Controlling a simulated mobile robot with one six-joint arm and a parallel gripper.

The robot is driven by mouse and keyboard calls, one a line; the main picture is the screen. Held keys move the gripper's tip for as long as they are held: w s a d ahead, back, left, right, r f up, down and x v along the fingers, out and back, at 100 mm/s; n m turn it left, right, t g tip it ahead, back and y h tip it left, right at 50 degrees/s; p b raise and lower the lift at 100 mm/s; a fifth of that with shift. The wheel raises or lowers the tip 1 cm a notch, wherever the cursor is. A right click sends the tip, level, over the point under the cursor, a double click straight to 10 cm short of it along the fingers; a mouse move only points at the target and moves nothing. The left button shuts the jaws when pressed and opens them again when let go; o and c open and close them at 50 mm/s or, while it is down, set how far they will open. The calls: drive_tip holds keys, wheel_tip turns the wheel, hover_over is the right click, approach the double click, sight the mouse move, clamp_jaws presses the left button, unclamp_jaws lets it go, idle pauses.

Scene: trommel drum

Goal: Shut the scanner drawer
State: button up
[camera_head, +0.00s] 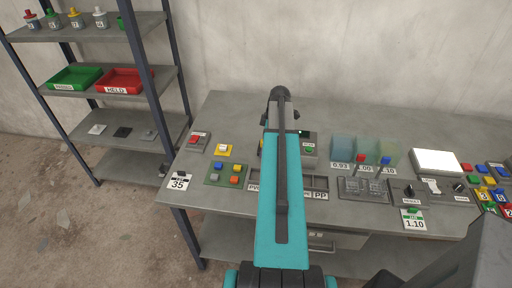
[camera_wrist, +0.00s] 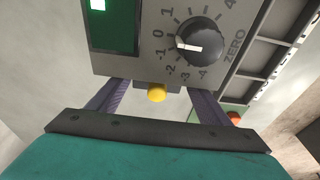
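The scanner seems to be the grey device (camera_wrist: 165,45) with a green display, a black ZERO dial and a numbered scale in the wrist view. In the head view its right part (camera_head: 308,149) shows beside my arm. A yellow knob (camera_wrist: 156,94) sits on a small grey tab at its lower edge; I cannot tell for sure whether this is the drawer's pull. My gripper (camera_wrist: 160,102) is open, one finger on each side of the knob, with no visible contact. My arm hides the gripper and much of the device in the head view.
A divided tray (camera_wrist: 264,40) lies beside the device. Clear bins (camera_head: 342,148), a switch panel (camera_head: 363,190) and a white lit pad (camera_head: 437,162) stand to the right on the bench. A shelf rack (camera_head: 110,95) stands further left.

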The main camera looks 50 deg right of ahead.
drive_tip(key=shift+w+r, duration=0.15)
idle(0.4)
drive_tip(key=shift+r+p, duration=1.75)
drive_tip(key=shift+r, duration=1.7)
drive_tip(key=shift+w, duration=0.1)
